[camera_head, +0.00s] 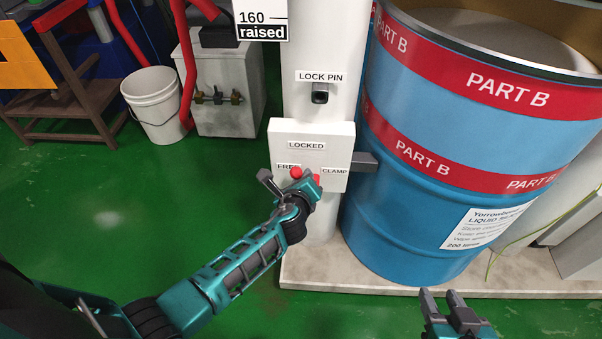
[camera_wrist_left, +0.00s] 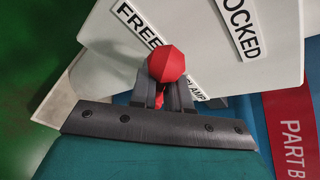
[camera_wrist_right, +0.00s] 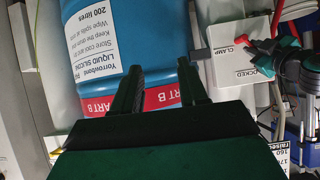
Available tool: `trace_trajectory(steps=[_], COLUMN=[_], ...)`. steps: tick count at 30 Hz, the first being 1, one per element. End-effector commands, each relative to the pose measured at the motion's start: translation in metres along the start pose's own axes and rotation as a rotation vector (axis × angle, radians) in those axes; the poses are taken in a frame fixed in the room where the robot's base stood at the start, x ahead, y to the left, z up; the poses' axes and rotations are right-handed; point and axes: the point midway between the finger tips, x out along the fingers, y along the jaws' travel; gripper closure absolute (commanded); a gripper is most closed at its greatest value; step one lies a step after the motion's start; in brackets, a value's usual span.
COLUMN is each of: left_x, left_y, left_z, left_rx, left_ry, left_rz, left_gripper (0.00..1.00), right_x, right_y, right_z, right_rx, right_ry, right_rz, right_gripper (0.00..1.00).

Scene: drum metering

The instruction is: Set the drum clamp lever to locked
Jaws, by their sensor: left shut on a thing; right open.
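The clamp panel (camera_head: 338,150) is a white box on the white column. It carries the labels LOCKED (camera_head: 306,146) at the top, FREE at the left and CLAMP at the right. The clamp lever's red knob (camera_head: 296,173) shows low on the panel, just beside the FREE label, and below LOCKED. My left gripper (camera_head: 290,186) is shut on the lever; in the left wrist view the red knob (camera_wrist_left: 166,64) sits between its fingers (camera_wrist_left: 163,90). Part of the lever is hidden by the gripper. My right gripper (camera_head: 442,295) is open and empty, in front of the drum; its fingers (camera_wrist_right: 160,78) are apart.
The blue drum (camera_head: 400,215) with red PART B bands stands right of the column on a pale base (camera_head: 330,278). A LOCK PIN (camera_head: 320,93) is above the panel. A grey bar (camera_head: 364,161) reaches from the panel to the drum. A white bucket (camera_head: 152,105) stands left.

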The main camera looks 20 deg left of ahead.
Motion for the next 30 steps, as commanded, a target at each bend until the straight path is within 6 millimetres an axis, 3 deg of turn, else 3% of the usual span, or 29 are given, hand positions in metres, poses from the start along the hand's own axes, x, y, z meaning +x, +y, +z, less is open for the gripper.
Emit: trace_trajectory(steps=[1, 15, 30], left_x=[0.0, 0.0, 0.001], left_y=[-0.007, -0.023, -0.03], left_z=[0.009, 0.002, -0.005], left_rx=[0.043, 0.415, 0.598], left_ry=[-0.02, -0.103, -0.142], left_rz=[0.016, 0.172, 0.249], left_gripper=[1.0, 1.0, 1.0], right_x=[-0.003, -0.014, -0.015], right_y=[0.002, 0.011, 0.013], right_z=[-0.002, 0.008, 0.006], right_rx=[0.001, -0.003, -0.007], right_ry=[-0.007, -0.034, -0.028], right_rz=[0.006, 0.033, 0.037], right_gripper=[0.57, 0.57, 0.57])
